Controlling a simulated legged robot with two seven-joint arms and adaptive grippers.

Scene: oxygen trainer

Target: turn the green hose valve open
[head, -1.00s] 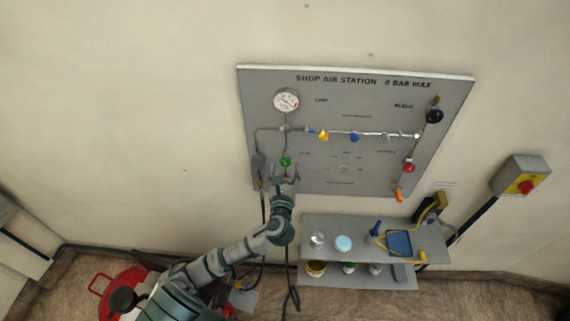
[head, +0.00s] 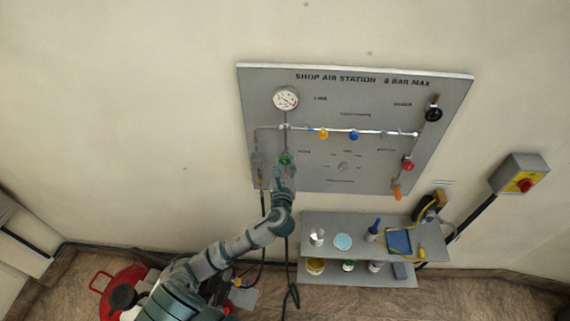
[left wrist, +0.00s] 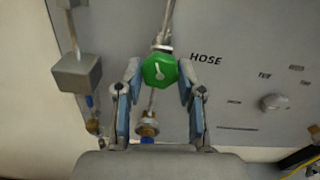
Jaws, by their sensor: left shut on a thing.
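The green hose valve (head: 285,159) is on the left part of the grey wall panel, below the pressure gauge. In the head view my left gripper (head: 285,166) reaches up to the valve from below. My right gripper is not in view.
The panel (head: 440,150) also carries the gauge (head: 286,98), a yellow knob (head: 323,134), a blue knob (head: 354,135), a red knob (head: 407,164) and a black knob (head: 433,115). A grey shelf (head: 325,225) with small containers stands below. A red-yellow switch box (head: 521,181) is at the right.

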